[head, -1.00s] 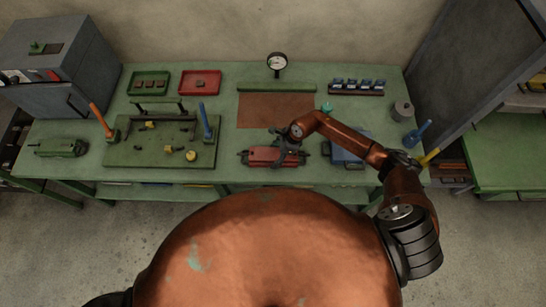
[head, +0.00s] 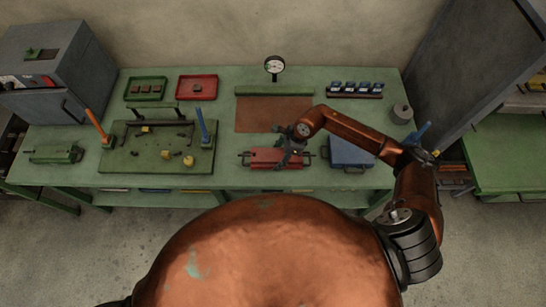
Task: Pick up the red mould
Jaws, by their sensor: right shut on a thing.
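The red mould (head: 265,157) is a flat red block with a dark handle at each end, at the front middle of the green bench. My right gripper (head: 287,158) comes down over the right part of the mould and is shut on it. Its fingers hide that part of the mould. I cannot tell whether the mould is clear of the bench top. My left gripper is not in view.
A blue mould (head: 350,151) lies close on the right, under my right arm. A green mould (head: 54,154) lies at the far left. A green fixture board (head: 130,165) with upright orange and blue handles stands to the left. A brown mat (head: 270,115) behind is clear.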

